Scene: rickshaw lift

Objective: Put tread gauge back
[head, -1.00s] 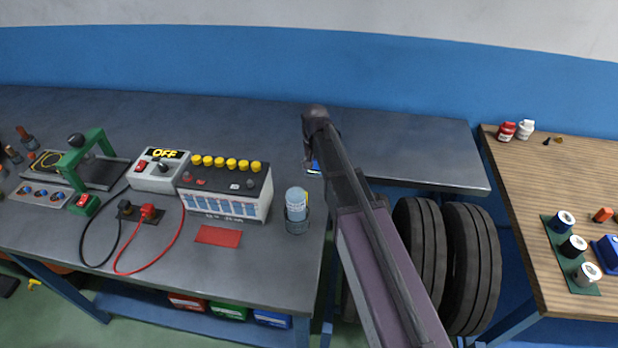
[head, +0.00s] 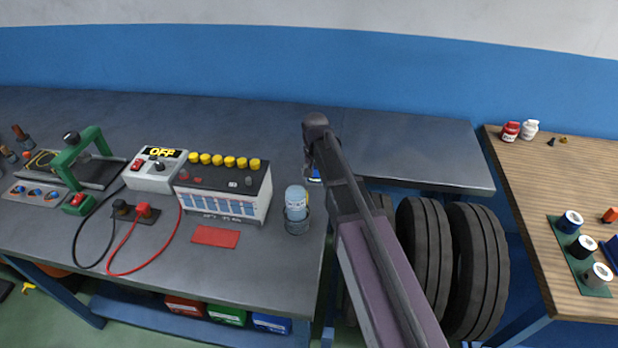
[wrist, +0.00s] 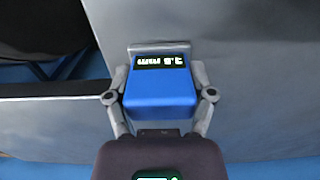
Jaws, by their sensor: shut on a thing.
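The tread gauge (wrist: 160,92) is a blue block with a dark display of pale digits, seen large in the wrist view. My gripper (wrist: 160,98) is shut on it, one finger on each side. A grey plate-like strip shows at the gauge's far edge. In the head view only a small blue and pale bit of the gauge (head: 314,176) shows beside my wrist, near the edge of the grey bench; my arm hides the rest. I cannot tell whether the gauge touches the bench top.
The grey bench (head: 400,150) has a battery (head: 222,188), a blue bottle in a holder (head: 297,204), a red mat (head: 215,236) and a switch box (head: 155,170) left of my arm. Black tyres (head: 478,265) stand right of my arm. A wooden table (head: 560,200) is at far right.

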